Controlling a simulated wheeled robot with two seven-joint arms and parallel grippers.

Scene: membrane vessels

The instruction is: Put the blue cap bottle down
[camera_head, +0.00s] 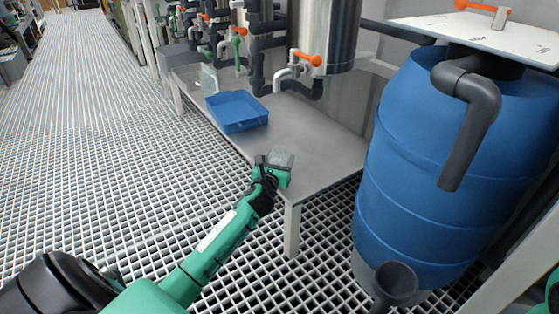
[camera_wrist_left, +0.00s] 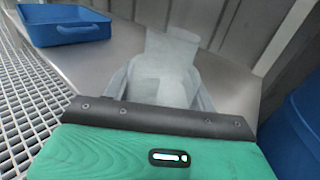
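My left gripper (camera_head: 275,161) is over the near end of the grey metal table (camera_head: 325,150). In the left wrist view, a pale translucent bottle (camera_wrist_left: 165,78) sits between the two fingers of my left gripper (camera_wrist_left: 160,92), with a finger against each side. No blue cap can be made out on it. In the head view the bottle is a small pale patch at the gripper (camera_head: 281,158); whether its base touches the table cannot be told. My right gripper is not in view.
A blue tray (camera_head: 237,111) lies farther back on the table and also shows in the wrist view (camera_wrist_left: 62,27). A clear container (camera_head: 208,79) stands behind it. A large blue barrel (camera_head: 440,170) stands close on the right. Pipes with orange-handled valves (camera_head: 306,58) line the back.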

